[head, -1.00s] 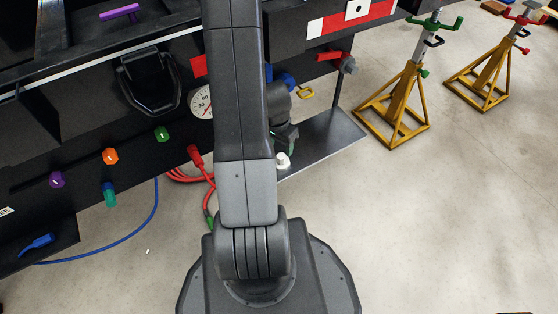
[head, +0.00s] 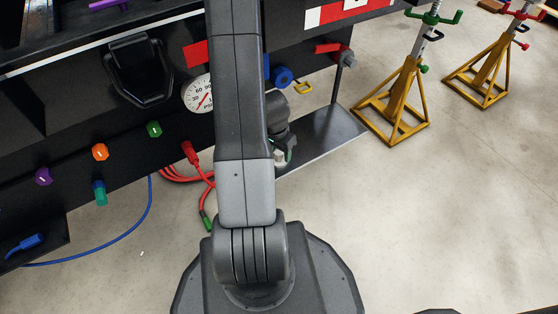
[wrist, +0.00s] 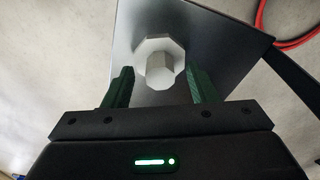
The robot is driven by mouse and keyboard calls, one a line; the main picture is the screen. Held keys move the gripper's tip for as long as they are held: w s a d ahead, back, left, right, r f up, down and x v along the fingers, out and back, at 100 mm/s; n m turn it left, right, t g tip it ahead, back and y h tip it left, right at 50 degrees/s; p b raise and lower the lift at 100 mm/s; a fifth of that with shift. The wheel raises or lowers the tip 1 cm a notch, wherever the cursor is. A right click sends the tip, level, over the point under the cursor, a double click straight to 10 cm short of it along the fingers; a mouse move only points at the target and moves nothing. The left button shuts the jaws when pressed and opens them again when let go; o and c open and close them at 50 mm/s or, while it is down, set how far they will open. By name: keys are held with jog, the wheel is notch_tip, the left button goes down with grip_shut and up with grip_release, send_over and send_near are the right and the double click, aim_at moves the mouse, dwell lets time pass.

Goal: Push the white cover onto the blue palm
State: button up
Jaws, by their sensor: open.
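The white cover (wrist: 160,62) is a pale faceted knob with an octagonal rim, seen between my green fingers in the wrist view. My gripper (wrist: 158,74) is open, with a gap on each side of the cover. In the head view the cover (head: 279,158) shows as a small pale piece at the shelf's left end, partly hidden by my arm. A blue round part (head: 283,76), which looks like the blue palm, sits on the trailer's dark front just right of my arm. I cannot tell whether the cover touches the shelf.
The dark metal shelf (head: 322,136) juts out below the blue part. A red lever (head: 328,48) and yellow handle (head: 300,88) are close by. Red hoses (head: 183,174) hang left of my arm. Yellow stands (head: 395,105) are at right. Open floor lies in front.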

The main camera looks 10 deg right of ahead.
aim_at(279, 152)
jog(key=shift+f, duration=0.35)
jog(key=shift+r, duration=0.1)
jog(key=c, duration=1)
jog(key=shift+w+r+p, duration=0.1)
jog(key=shift+r+p, duration=0.3)
jog(key=shift+r, duration=0.1)
notch_tip(279, 152, up, 3)
jog(key=shift+r+p, duration=0.1)
jog(key=shift+p, duration=1)
jog(key=a+b, duration=0.1)
jog(key=s+a+f+b, duration=0.1)
jog(key=a, duration=0.1)
jog(key=shift+s+a+f, duration=0.1)
jog(key=shift+s+a, duration=0.05)
jog(key=shift+a, duration=0.05)
jog(key=s+a+b, duration=0.4)
jog(key=s+a, duration=0.1)
jog(key=a, duration=0.8)
jog(key=shift+a+r, duration=0.25)
jog(key=shift+d, duration=0.15)
